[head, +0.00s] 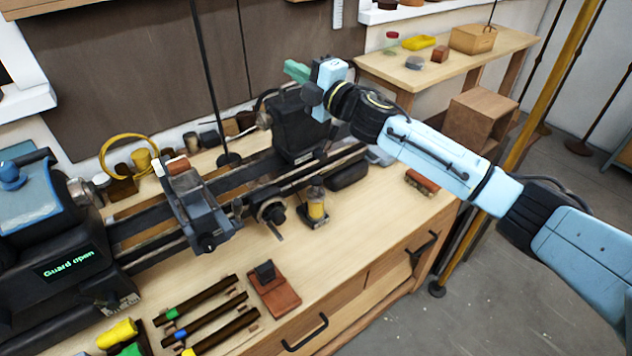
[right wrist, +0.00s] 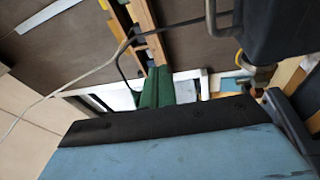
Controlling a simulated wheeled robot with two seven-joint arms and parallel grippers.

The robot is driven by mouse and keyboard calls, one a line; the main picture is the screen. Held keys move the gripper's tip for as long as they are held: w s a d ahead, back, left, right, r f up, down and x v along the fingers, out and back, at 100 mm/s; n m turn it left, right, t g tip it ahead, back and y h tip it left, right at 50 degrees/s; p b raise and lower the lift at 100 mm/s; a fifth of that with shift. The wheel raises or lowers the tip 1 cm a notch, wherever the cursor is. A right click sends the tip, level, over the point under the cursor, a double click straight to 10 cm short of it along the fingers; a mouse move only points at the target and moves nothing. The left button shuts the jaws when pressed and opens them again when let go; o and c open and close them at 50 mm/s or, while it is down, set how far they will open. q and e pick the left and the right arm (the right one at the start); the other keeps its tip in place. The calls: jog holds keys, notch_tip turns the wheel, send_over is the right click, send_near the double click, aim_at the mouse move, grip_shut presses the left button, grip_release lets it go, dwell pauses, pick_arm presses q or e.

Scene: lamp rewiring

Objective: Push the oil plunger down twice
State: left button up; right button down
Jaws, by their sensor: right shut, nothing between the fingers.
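The oil pump, an amber-bodied unit (head: 316,208) with a grey top on a dark square base, stands upright on the bench in front of the lathe. Its top, where the plunger appears to be, is too small to judge how far down it sits. My right gripper (head: 297,71) has green fingers and is shut and empty. It is raised above and behind the tailstock (head: 295,125), well apart from the pump. In the right wrist view the green fingers (right wrist: 155,88) are together with nothing between them. My left gripper is not in view.
The lathe bed runs across the bench, with its "Guard open" display (head: 66,266) at left. A red-brown block (head: 422,182) lies right of the pump, and a stand with a black top (head: 272,288) sits nearer the front. Bare bench top lies around the pump's right side.

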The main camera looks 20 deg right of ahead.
jog(key=s+a+n+g+y+b, duration=0.1)
jog(key=s+a+n+g+y, duration=0.35)
jog(key=n, duration=1.05)
jog(key=n+g+h+b, duration=0.4)
jog(key=n+h, duration=0.7)
jog(key=n, duration=1.9)
send_over(319, 181)
notch_tip(319, 181, down, 14)
jog(key=shift+y, duration=0.25)
notch_tip(319, 181, down, 8)
jog(key=b, duration=0.4)
jog(key=shift+f, duration=0.15)
jog(key=shift+f+g+b, duration=0.2)
jog(key=shift+g+b, duration=0.05)
jog(key=shift+b, duration=0.05)
